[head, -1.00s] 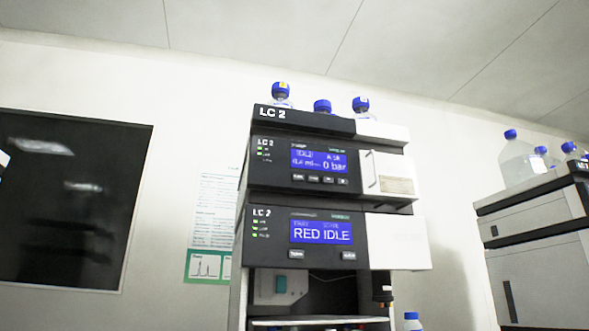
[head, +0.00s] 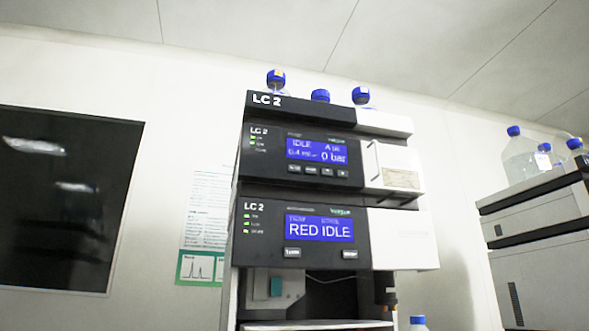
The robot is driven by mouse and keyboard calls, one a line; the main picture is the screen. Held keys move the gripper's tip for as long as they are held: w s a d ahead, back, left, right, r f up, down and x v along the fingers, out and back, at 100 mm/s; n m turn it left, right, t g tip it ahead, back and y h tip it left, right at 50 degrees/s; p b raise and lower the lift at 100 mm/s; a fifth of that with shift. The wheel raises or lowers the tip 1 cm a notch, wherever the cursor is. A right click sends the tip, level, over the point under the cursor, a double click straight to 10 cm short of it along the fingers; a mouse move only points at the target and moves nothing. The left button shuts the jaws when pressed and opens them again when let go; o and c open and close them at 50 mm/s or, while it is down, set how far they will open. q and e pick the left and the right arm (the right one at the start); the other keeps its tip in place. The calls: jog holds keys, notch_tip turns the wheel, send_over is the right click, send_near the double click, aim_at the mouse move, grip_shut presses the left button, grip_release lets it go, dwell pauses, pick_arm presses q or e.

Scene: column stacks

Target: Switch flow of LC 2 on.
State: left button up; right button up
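The LC 2 stack (head: 262,100) stands in the middle of the head view. Its upper module is the pump (head: 270,165), whose blue display (head: 317,151) reads IDLE, about 0.4 ml and 0 bar. A row of small buttons (head: 316,171) sits under that display. The module below has a display (head: 319,229) reading RED IDLE and two buttons, one at left (head: 292,252) and one at right (head: 350,254). Neither of my grippers is in view.
Bottles with blue caps (head: 320,96) stand on top of the stack. Another stack (head: 545,230) with clear bottles (head: 520,158) is at the right. A dark panel (head: 60,200) and a poster (head: 205,215) are on the left wall. An open bay (head: 325,295) lies under the lower module.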

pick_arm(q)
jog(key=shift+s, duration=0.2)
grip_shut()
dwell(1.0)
